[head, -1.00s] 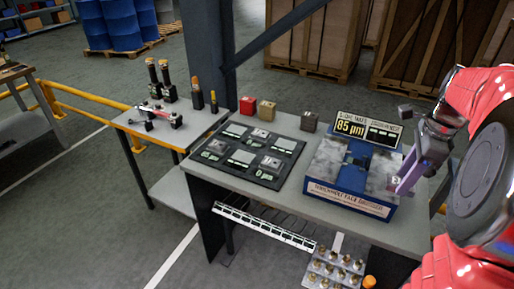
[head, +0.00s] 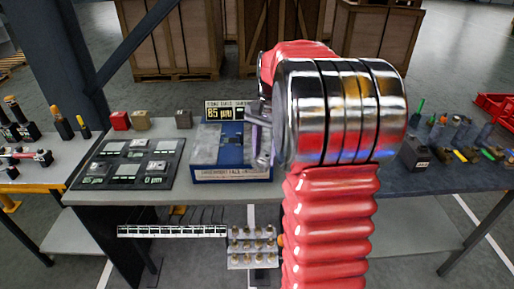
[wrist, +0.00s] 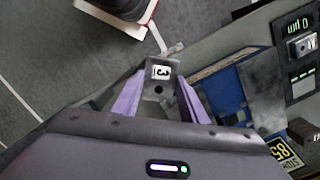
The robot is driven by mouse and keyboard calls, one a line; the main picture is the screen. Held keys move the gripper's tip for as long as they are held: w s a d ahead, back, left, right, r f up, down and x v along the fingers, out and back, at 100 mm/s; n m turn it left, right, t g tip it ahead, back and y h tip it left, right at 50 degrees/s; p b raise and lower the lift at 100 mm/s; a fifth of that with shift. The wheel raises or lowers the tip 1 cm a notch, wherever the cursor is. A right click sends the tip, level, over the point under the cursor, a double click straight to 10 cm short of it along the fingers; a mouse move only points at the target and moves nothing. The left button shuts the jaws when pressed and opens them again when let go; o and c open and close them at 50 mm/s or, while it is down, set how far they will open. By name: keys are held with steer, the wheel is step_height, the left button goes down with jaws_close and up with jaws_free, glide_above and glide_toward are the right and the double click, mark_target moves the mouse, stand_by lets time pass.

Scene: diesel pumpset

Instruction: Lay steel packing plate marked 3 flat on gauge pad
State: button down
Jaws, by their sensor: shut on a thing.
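The steel packing plate marked 3 (wrist: 160,82) is a small grey plate with a white label and a dark hole. It sits between the purple fingers of my gripper (wrist: 162,72), which is shut on it. In the head view my gripper (head: 262,142) is at the right side of the blue gauge (head: 232,174), and my arm hides the plate. The gauge has a grey top and a display (head: 226,112) reading 85 µm. In the wrist view the gauge (wrist: 222,82) is right of the plate, apart from it. I cannot clearly make out the pad.
A dark tray (head: 127,163) with several plates and labels lies left of the gauge. A bench with tools (head: 455,150) is at the right. A rack of brass pieces (head: 252,247) sits below.

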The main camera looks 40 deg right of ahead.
steer(key=w+a+f+n, duration=0.3)
steer(key=a+f+n, duration=0.1)
steer(key=a, duration=0.4)
steer(key=w+a+f+n, duration=0.4)
steer(key=a+n, duration=0.1)
steer(key=a, duration=0.4)
steer(key=w+a+f+n+g+h, duration=0.1)
steer(key=w+a+f+n, duration=0.3)
steer(key=a, duration=0.4)
steer(key=shift+a+f+n, duration=0.4)
steer(key=shift+f+n, duration=0.15)
steer(key=shift+n, duration=0.05)
steer(key=shift+a, duration=0.1)
